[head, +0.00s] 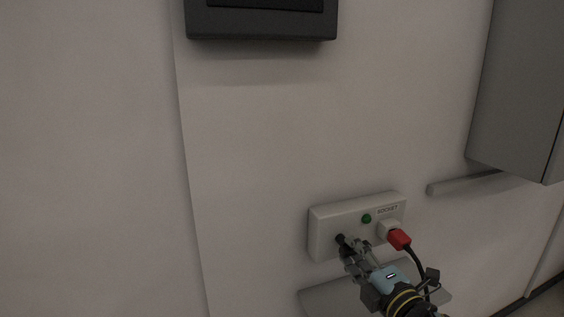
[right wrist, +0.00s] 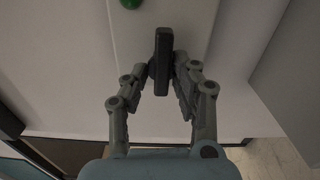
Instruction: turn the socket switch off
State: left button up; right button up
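The pale socket box (head: 325,222) is on the wall at the lower right of the head view. It has a green lamp (head: 366,218), a SOCKET label and a dark switch knob (head: 340,239) at its lower left. In the right wrist view the dark switch knob (right wrist: 162,48) stands upright, lengthwise in the picture. My right gripper (right wrist: 164,70) has its fingertips close on both sides of the knob; whether both touch it I cannot tell. It also shows in the head view (head: 350,246), at the knob. My left gripper is not in view.
A red plug (head: 399,239) with a black cable sits in the box just right of my gripper. A grey cabinet (head: 520,90) is at the upper right, a dark-framed panel (head: 260,27) at the top. The wall to the left is clear.

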jog(key=shift+o, duration=0.5)
jog(key=shift+f, duration=0.15)
jog(key=p+v, duration=0.1)
jog(key=v, duration=0.5)
jog(key=shift+p, duration=0.3)
